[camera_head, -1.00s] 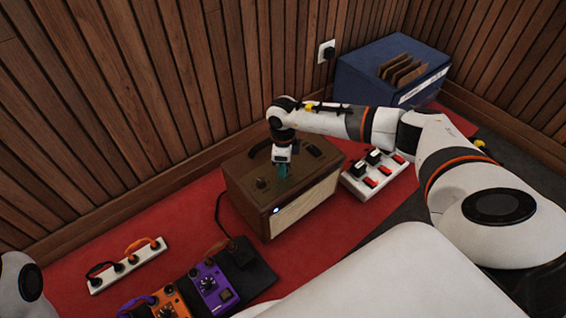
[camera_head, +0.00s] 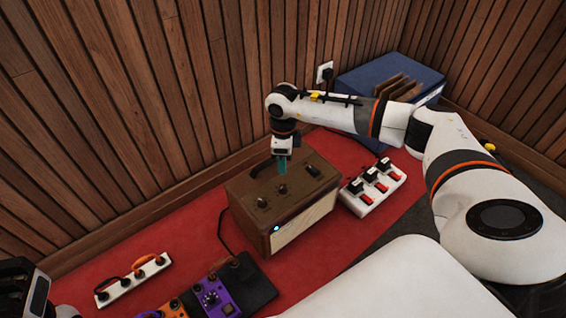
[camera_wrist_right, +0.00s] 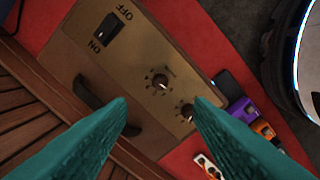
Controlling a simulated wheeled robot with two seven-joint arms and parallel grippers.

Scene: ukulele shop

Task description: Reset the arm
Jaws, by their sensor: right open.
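My right gripper (camera_head: 283,165) is above the top of a brown amplifier (camera_head: 262,218), pointing down. In the right wrist view its two teal fingers (camera_wrist_right: 160,106) are apart with nothing between them. The same view shows the amplifier's top panel with an ON/OFF rocker switch (camera_wrist_right: 106,30), knobs (camera_wrist_right: 160,82) and a dark handle (camera_wrist_right: 103,100). A small light (camera_head: 276,229) glows on the amplifier's front. A dark and white part of my left arm (camera_head: 38,292) shows at the lower left edge; its fingers cannot be made out.
A white power strip with red switches (camera_head: 372,190) stands right of the amplifier. A blue crate (camera_head: 365,75) is by the back corner. Purple (camera_head: 215,297) and orange pedals and a white strip with cables (camera_head: 133,279) lie front left. Slatted walls close the back.

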